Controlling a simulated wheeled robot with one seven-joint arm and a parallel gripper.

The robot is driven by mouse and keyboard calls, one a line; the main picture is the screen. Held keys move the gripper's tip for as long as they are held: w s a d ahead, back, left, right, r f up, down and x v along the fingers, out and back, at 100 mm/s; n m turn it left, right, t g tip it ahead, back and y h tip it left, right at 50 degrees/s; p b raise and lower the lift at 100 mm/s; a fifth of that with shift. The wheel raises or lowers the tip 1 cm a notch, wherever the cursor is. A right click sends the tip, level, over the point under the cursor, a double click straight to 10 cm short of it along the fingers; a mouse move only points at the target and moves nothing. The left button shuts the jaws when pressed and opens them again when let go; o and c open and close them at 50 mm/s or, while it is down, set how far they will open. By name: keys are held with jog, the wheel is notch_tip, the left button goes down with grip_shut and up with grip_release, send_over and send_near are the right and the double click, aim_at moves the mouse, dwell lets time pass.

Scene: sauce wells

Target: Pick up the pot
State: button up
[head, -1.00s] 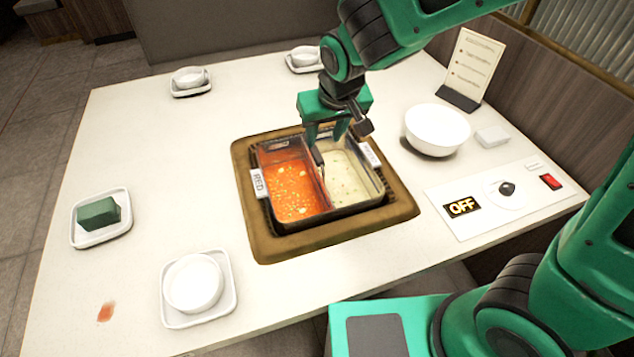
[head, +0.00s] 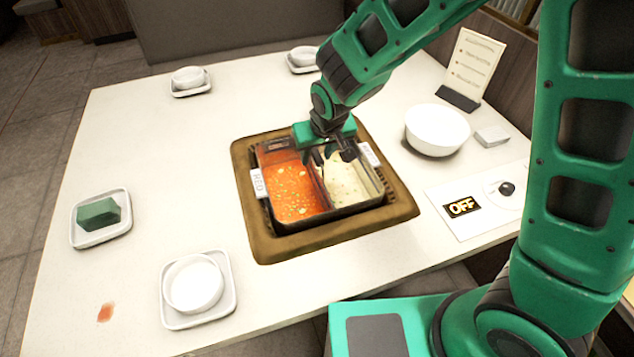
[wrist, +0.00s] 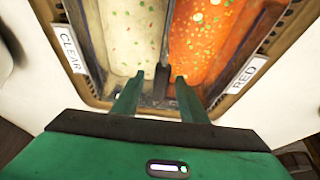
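The pot (head: 333,214) is a square metal pot with a divider, sunk in a brown-rimmed well in the table. Red broth (head: 292,190) fills its left half and pale broth (head: 345,188) its right half in the head view. My gripper (head: 320,156) is low over the pot's far side, near the divider. In the wrist view my gripper (wrist: 157,82) has its fingers apart, with the dark end of the divider (wrist: 162,78) between them. I cannot tell whether the fingers touch it. My gripper hides part of the pot's far wall.
A control panel (head: 450,222) reading OFF lies right of the well, partly behind my arm. A white bowl (head: 436,131) and a menu stand (head: 474,62) are at the right. A green block (head: 98,214) sits on a left plate. A small bowl (head: 193,284) stands front left.

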jog(key=shift+w+f, duration=0.2)
jog(key=shift+f, duration=0.25)
grip_shut()
jog(key=shift+w+r, duration=0.1)
jog(key=shift+r, duration=0.1)
